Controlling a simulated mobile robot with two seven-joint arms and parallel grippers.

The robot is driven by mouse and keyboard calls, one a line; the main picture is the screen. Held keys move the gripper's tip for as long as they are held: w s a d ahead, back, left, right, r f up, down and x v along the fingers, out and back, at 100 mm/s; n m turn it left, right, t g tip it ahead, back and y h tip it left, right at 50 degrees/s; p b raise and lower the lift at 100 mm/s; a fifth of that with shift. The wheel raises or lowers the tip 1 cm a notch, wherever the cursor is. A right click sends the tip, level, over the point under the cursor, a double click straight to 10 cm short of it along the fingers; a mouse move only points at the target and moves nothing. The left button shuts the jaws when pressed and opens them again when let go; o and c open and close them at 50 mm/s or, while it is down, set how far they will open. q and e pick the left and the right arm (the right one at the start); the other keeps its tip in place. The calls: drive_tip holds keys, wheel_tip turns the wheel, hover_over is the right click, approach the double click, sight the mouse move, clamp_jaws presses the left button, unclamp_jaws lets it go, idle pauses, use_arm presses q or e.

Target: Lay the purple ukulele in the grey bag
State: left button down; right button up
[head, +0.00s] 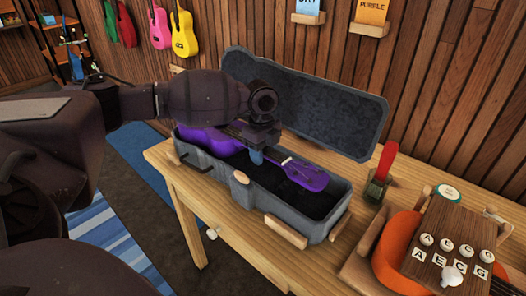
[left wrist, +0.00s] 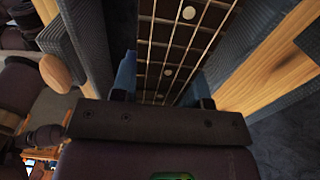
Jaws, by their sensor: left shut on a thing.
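The purple ukulele (head: 304,173) lies lengthwise within the opening of the grey bag (head: 322,218), a hard-sided case with its lid (head: 318,97) standing open behind. Its body is at the left end and its headstock at the right. My left gripper (head: 257,155) is over the middle of the bag, shut on the ukulele's neck. In the left wrist view the fretted neck (left wrist: 178,50) runs between the two blue fingertips (left wrist: 160,85). I cannot tell whether the ukulele rests on the bag's floor. My right gripper is not in view.
The bag stands on a wooden table (head: 240,238). To its right are a red-handled item (head: 388,158), an orange ukulele (head: 396,248) and a wooden box with labelled knobs (head: 452,245). Pink (head: 159,26) and yellow (head: 184,34) ukuleles hang on the wall behind.

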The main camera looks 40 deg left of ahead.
use_arm(q)
drive_tip(key=shift+f+b, duration=0.3)
drive_tip(key=shift+f, duration=1.75)
drive_tip(key=c, duration=0.5)
unclamp_jaws()
drive_tip(key=shift+c, duration=0.2)
drive_tip(key=shift+r+p, duration=0.6)
drive_tip(key=shift+r, duration=0.4)
